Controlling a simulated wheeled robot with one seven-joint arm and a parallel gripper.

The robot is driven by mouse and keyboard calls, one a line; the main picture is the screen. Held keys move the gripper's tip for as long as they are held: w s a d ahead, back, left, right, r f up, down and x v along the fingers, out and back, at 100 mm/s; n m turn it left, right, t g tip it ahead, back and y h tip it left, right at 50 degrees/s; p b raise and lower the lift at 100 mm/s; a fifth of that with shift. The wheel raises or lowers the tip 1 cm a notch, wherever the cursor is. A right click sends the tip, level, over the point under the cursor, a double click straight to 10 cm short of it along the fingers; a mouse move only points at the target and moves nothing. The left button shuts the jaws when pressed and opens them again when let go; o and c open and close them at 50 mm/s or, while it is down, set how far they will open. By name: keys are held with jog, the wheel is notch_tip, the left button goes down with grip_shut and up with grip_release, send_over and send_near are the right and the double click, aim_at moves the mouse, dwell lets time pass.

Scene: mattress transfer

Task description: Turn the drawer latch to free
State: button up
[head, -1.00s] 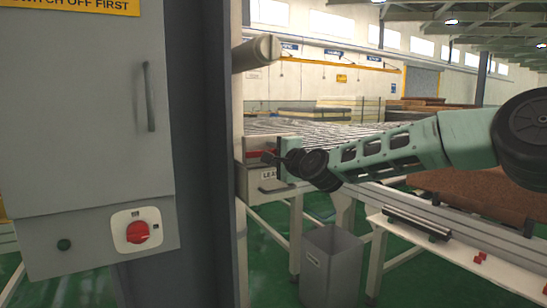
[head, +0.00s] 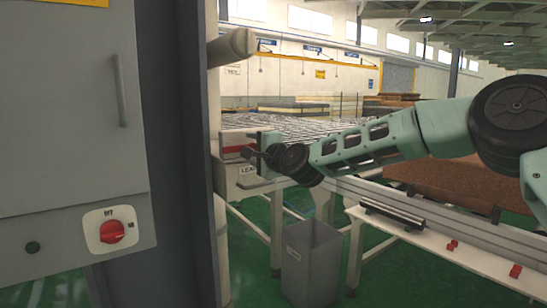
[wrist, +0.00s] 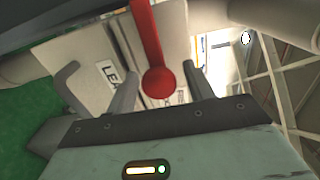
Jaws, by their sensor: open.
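The red latch (wrist: 147,35) is a long bar with a round red end. In the wrist view it runs down from the top edge, its round end between the fingers of my gripper (wrist: 161,72). The fingers stand apart on either side of it; contact cannot be told. Behind it is the pale drawer front with a partly covered label (wrist: 110,72). In the head view the drawer (head: 230,172) is at the conveyor's near end, with a bit of red latch (head: 238,150) showing. My gripper (head: 258,154) is in front of it, partly hiding it.
A grey cabinet (head: 65,130) with a red rotary switch (head: 112,232) and a dark post (head: 178,150) fill the left. A grey bin (head: 311,262) stands below the conveyor. A white shelf (head: 440,240) with small red pieces is at the right.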

jog(key=v, duration=1.6)
jog(key=shift+b, duration=0.45)
jog(key=shift+s, duration=0.1)
jog(key=s+a+f+n+g+h, duration=0.2)
jog(key=s+a+f+n+g, duration=0.2)
jog(key=s+f+n+g, duration=0.7)
jog(key=s+d+f+n+h, duration=0.2)
jog(key=s+d+f, duration=0.15)
jog(key=s, duration=0.45)
jog(key=s+d+f+n+h, duration=0.25)
jog(key=s+f, duration=0.25)
jog(key=s, duration=0.3)
jog(key=s+d+n+g+h, duration=0.3)
jog(key=s+d+n+g, duration=0.1)
jog(key=s+d, duration=0.6)
notch_tip(320, 180, up, 15)
jog(key=a+p, duration=0.1)
jog(key=p, duration=1.5)
jog(key=shift+s+a, duration=0.25)
jog(key=shift+a, duration=0.05)
